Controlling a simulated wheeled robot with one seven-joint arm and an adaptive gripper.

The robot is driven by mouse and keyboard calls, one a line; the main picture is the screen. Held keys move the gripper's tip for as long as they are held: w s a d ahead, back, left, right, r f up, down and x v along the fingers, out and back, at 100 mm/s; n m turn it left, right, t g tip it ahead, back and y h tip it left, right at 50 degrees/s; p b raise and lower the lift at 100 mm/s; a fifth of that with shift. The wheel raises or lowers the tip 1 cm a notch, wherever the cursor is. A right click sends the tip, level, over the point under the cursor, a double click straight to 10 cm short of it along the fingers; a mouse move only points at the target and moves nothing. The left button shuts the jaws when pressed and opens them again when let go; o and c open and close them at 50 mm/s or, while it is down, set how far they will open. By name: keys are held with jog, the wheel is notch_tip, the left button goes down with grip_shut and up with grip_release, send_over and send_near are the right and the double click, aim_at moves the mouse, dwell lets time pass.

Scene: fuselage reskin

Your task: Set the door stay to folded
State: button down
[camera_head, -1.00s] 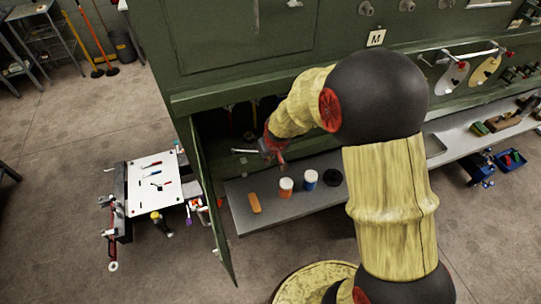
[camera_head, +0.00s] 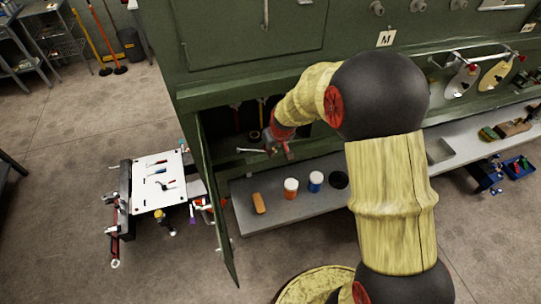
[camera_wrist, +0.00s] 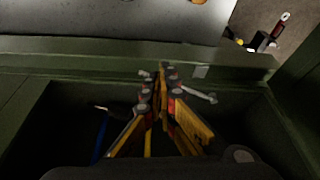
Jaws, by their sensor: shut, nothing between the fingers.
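The green cabinet door (camera_head: 213,205) hangs open at the left of a dark compartment. A thin silver bar that looks like the door stay (camera_head: 251,150) lies across the compartment opening, left of my gripper (camera_head: 283,152). In the wrist view the bar (camera_wrist: 199,94) shows just right of the fingertips, with a rounded outer end. My gripper (camera_wrist: 160,76) is shut and empty, its fingers at the compartment opening near the green front edge. I cannot tell whether the fingers touch the bar, and its inner end is hidden behind them.
A grey shelf (camera_head: 330,206) runs below the compartment with an orange block (camera_head: 259,203), an orange jar (camera_head: 291,189) and a blue jar (camera_head: 316,182). A white-topped tool cart (camera_head: 158,199) stands left of the door. Tools hang inside the compartment. Open floor lies at the left.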

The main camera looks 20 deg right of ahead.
jog(key=shift+w+d+f+n+y+b, duration=0.2)
jog(key=shift+w+n+b, duration=0.25)
jog(key=shift+b, duration=0.6)
jog(key=shift+w+d+r+n+y+b, duration=0.1)
jog(key=shift+w+d+n+b, duration=0.35)
jog(key=shift+b, duration=0.55)
jog(key=shift+w+d+f+n+y+b, duration=0.15)
jog(key=shift+w+n+b, duration=0.25)
jog(key=shift+b, duration=0.65)
jog(key=shift+w+d+r+b, duration=0.15)
jog(key=shift+w+b, duration=0.15)
jog(key=shift+w, duration=0.2)
jog(key=shift+w+d+r+b, duration=0.1)
jog(key=shift+w+b, duration=0.2)
jog(key=shift+w, duration=0.15)
